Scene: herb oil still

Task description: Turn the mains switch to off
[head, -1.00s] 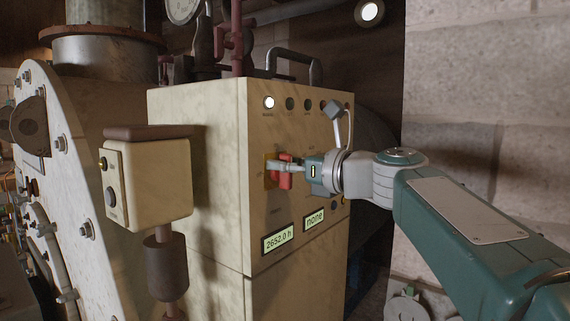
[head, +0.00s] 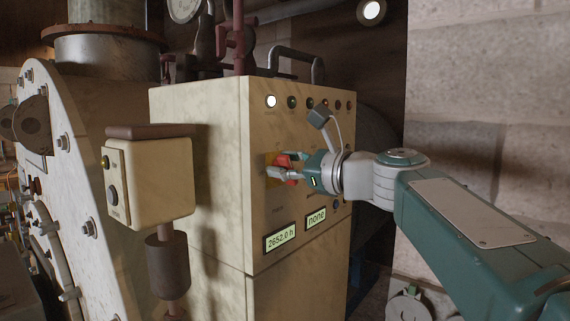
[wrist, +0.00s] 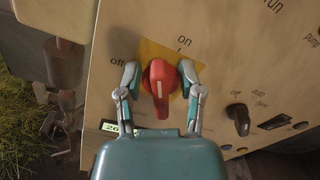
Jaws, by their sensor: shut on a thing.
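The mains switch (wrist: 160,98) is a red knob with a white line, on a yellow plate (wrist: 154,50) marked "off" at left and "on" at upper right in the wrist view. Its white line runs nearly straight up and down in that view, between the two labels. In the head view the red switch (head: 283,161) shows partly between the fingers on the front of the cream cabinet (head: 200,100). My gripper (head: 286,165) is shut on the switch, one finger on each side. The fingers also flank it in the wrist view (wrist: 160,76).
A smaller black knob (wrist: 240,119) sits right of the switch in the wrist view. Two lit displays (head: 281,238) are below it, and a row of lamps (head: 291,102) above. A cream button box (head: 150,180) stands at the left. A block wall (head: 490,110) rises at right.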

